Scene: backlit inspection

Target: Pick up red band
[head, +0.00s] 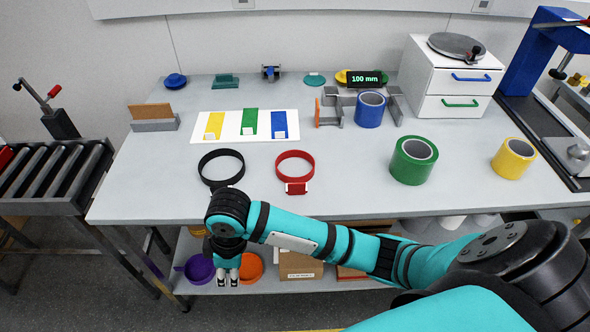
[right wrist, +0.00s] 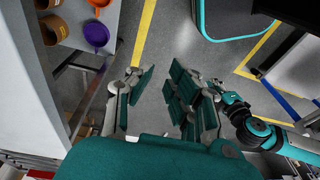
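The red band (head: 295,155) is a ring standing on the front part of the worktable, with a small red and white piece (head: 297,188) at its front. My right gripper (head: 228,283) points down in front of the table's front edge, left of the red band and lower than the tabletop. In the right wrist view its fingers (right wrist: 160,88) are apart with only floor between them. Another teal arm of mine shows at the right of that view, ending in what looks like my left gripper (right wrist: 232,98), too small to read.
A black band (head: 221,153) stands left of the red one, partly behind my right arm. Green tape (head: 413,160), blue tape (head: 370,110) and yellow tape (head: 513,158) stand to the right. Under the table, a shelf holds a purple bowl (head: 199,269) and boxes.

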